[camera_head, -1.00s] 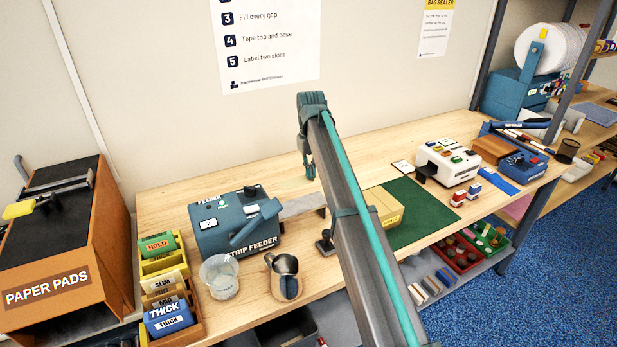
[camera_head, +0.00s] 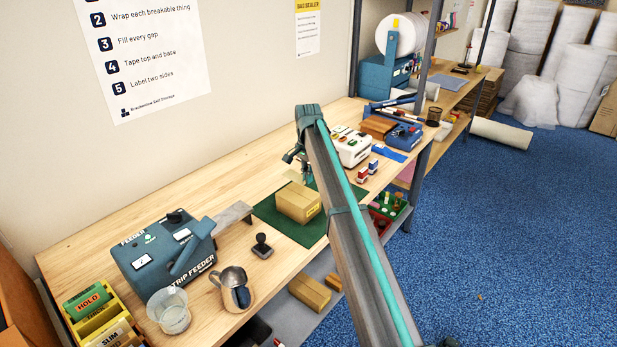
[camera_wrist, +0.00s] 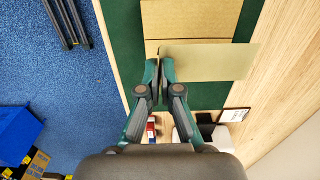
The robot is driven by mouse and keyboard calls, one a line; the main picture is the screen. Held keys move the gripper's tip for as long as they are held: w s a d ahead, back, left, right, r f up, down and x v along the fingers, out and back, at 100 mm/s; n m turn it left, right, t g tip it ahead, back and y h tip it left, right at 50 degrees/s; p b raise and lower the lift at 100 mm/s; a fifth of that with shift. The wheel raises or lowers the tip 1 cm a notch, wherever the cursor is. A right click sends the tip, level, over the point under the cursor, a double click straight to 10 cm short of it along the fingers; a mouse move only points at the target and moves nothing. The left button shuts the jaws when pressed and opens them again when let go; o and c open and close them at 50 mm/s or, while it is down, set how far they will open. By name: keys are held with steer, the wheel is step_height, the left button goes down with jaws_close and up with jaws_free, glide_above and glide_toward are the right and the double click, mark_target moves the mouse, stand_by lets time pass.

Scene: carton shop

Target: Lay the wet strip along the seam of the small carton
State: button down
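The small carton (camera_head: 299,202) sits on the green mat (camera_head: 272,222), left of my arm in the head view. Its brown top (camera_wrist: 190,16) also shows in the wrist view, cut by the upper edge. My gripper (camera_wrist: 161,62) is nearly closed, with its fingertips on the left end of a flat tan strip (camera_wrist: 215,62). The strip sticks out to the right, overlapping the carton's near edge in the picture; I cannot tell whether it touches. In the head view my gripper (camera_head: 300,172) hangs just behind the carton, partly hidden by my arm. The strip is not clear there.
The blue strip feeder (camera_head: 165,255), a clear cup (camera_head: 168,311), a metal jug (camera_head: 234,290) and a black stamp (camera_head: 262,247) stand left of the mat. A white machine (camera_head: 351,147) and small red-and-white blocks (camera_head: 367,172) stand to its right. The bench's back left is clear.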

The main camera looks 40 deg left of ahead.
steer(key=shift+f+b, duration=1.15)
steer(key=shift+f, duration=2.1)
steer(key=shift+f, duration=0.1)
steer(key=c, duration=1.2)
jaws_free()
steer(key=shift+c, duration=0.2)
step_height(320, 180, up, 6)
steer(key=p, duration=0.2)
steer(key=shift+p, duration=0.3)
